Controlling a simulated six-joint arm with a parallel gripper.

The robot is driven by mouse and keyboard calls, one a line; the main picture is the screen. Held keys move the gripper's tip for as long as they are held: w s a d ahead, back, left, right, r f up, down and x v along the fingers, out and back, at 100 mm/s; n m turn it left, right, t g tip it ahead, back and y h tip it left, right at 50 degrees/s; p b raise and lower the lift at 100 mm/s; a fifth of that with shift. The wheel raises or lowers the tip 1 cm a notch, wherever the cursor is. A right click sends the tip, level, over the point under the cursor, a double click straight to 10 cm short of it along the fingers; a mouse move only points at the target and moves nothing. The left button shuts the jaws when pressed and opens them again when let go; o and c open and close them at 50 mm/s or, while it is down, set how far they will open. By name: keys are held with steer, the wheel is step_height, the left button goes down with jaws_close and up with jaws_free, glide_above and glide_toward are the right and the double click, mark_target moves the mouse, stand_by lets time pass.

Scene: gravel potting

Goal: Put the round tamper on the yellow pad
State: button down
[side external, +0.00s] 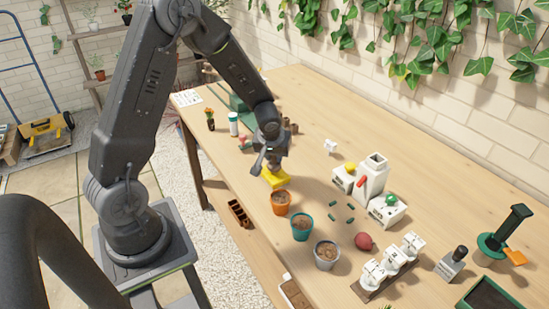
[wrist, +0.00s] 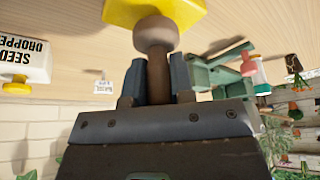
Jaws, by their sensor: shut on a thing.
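My gripper (wrist: 155,78) is shut on the round tamper (wrist: 157,35). The tamper has a brown handle between the two fingers and a paler rounded head pointing away from the wrist. In the wrist view its head overlaps the edge of the yellow pad (wrist: 119,12). I cannot tell whether the head touches the pad. In the side view my gripper (side external: 271,160) points down just above the yellow pad (side external: 276,178), and the tamper is mostly hidden there.
An orange pot (side external: 281,203), a teal pot (side external: 302,227) and a grey pot (side external: 327,255) stand along the table's front edge. A white seed dropper station (side external: 372,180) is to the right. A green bin (side external: 237,103) and a white bottle (side external: 233,124) stand behind.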

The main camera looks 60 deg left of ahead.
steer(key=shift+f, duration=0.65)
steer(key=shift+f, duration=0.15)
steer(key=c, duration=1)
jaws_free()
